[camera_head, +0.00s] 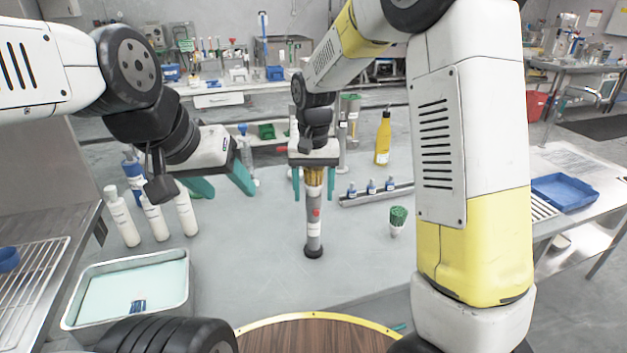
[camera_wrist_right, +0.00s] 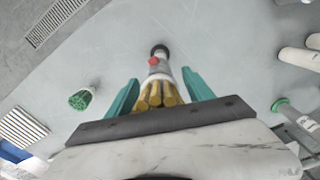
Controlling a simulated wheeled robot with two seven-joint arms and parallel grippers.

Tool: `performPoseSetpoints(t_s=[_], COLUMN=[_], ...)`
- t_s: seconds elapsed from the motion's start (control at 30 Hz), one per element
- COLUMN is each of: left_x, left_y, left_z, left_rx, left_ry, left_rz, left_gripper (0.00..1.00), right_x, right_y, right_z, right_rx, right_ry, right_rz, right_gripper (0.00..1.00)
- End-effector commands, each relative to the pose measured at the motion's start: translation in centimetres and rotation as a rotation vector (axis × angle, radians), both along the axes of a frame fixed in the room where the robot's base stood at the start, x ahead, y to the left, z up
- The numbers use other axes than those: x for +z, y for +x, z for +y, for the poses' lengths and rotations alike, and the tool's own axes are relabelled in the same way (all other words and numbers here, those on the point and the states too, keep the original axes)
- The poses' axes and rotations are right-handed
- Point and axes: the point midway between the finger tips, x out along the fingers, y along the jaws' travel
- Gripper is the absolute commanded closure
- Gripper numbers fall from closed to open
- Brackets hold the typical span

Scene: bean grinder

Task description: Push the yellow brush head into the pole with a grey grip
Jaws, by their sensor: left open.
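The pole with a grey grip (camera_head: 313,230) stands upright on the grey table on its black end; it also shows in the right wrist view (camera_wrist_right: 158,66). The yellow brush head (camera_head: 314,178) is at its top, bristles upward, in line with the pole. Its bristles (camera_wrist_right: 160,95) lie between my right gripper's teal fingers. How deep it sits in the pole I cannot tell. My right gripper (camera_head: 314,190) points down over the brush head, open, with gaps beside the bristles. My left gripper (camera_head: 222,190) is open and empty, left of the pole.
A green brush (camera_head: 397,220) stands to the right, near a rack with small blue-capped bottles (camera_head: 371,187). A yellow bottle (camera_head: 383,138) is behind. White bottles (camera_head: 153,217) stand at left, with a metal tray (camera_head: 72,318) in front. Table around the pole's foot is clear.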

Motion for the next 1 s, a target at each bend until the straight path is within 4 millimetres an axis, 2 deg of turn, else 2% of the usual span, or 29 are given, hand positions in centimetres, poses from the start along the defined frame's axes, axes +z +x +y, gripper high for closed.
performPoseSetpoints(t_s=[0.37,0.47,0.8,1.0], left_x=[0.0,0.0,0.0,0.0], left_y=[0.0,0.0,0.0,0.0], left_z=[0.0,0.0,0.0,0.0], left_rx=[0.0,0.0,0.0,0.0], left_ry=[0.0,0.0,0.0,0.0], left_rz=[0.0,0.0,0.0,0.0], left_gripper=[0.43,0.43,0.43,0.43], right_x=[0.3,1.3,6.7,7.8], right_y=[0.0,0.1,0.1,0.0], right_z=[0.0,0.1,0.0,0.0], right_rx=[0.0,0.0,0.001,0.0], right_ry=[0.001,0.002,0.001,0.0], right_rz=[-0.001,-0.004,-0.003,0.0], right_gripper=[0.3,0.3,0.3,0.3])
